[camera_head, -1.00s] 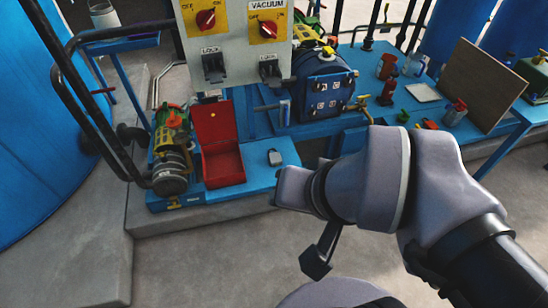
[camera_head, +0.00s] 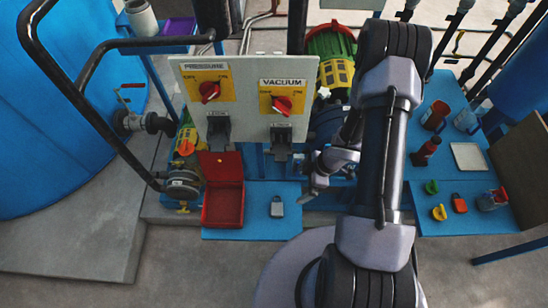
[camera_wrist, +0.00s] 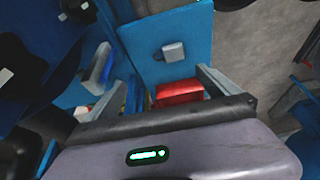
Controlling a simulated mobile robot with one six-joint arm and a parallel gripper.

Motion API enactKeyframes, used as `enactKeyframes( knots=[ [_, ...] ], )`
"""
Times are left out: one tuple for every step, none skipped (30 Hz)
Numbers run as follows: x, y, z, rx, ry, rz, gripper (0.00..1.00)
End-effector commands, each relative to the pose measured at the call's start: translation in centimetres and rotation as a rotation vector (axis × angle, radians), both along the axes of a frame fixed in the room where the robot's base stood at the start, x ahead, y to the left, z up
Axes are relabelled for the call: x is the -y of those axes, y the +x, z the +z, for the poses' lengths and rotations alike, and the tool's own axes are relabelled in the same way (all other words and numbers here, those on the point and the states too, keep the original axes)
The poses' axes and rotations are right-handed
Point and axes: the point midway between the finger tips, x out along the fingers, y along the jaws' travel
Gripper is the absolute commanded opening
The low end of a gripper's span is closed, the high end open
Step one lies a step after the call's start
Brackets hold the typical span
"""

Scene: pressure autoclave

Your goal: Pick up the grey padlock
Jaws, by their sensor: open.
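The grey padlock (camera_head: 277,207) lies on the low blue platform (camera_head: 250,229), just right of the open red box (camera_head: 222,205) in the head view. In the wrist view the padlock (camera_wrist: 173,50) lies on the blue surface beyond my fingers, with its shackle side towards the left. My gripper (camera_wrist: 157,78) is open, with nothing between its fingers. In the head view my gripper (camera_head: 314,182) is to the right of the padlock and apart from it; my arm partly hides the area behind it.
A panel with pressure and vacuum switches (camera_head: 247,95) stands above the platform. A black handrail (camera_head: 85,105) is at left. Floor in front is clear.

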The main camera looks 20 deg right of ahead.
Motion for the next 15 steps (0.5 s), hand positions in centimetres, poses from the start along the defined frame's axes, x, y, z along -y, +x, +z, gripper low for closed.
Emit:
enactKeyframes(
  knots=[
    [-0.8, -1.0, -0.5, -0.012, 0.032, 0.029, 1.0],
    [-1.1, -1.3, -1.0, -0.015, 0.044, 0.042, 1.0],
    [-1.6, -1.5, -1.9, -0.016, 0.054, 0.052, 1.0],
    [-1.9, -1.5, -2.7, -0.017, 0.057, 0.056, 1.0],
    [-2.2, -1.4, -3.6, -0.016, 0.056, 0.055, 1.0],
    [-2.7, -1.2, -4.9, -0.018, 0.056, 0.056, 1.0],
    [-3.1, -1.1, -5.8, -0.018, 0.056, 0.056, 1.0],
    [-3.4, -1.0, -6.7, -0.018, 0.055, 0.055, 1.0],
    [-3.9, -0.8, -7.8, -0.017, 0.054, 0.055, 1.0],
    [-4.2, -0.7, -8.6, -0.018, 0.054, 0.054, 1.0],
    [-4.5, -0.6, -9.4, -0.018, 0.054, 0.054, 1.0],
    [-4.9, -0.5, -10.2, -0.017, 0.053, 0.053, 1.0],
    [-5.2, -0.4, -10.8, -0.018, 0.052, 0.053, 1.0],
    [-5.4, -0.2, -11.2, -0.017, 0.052, 0.053, 1.0],
    [-5.7, -0.2, -11.7, -0.017, 0.052, 0.053, 1.0]
  ],
)
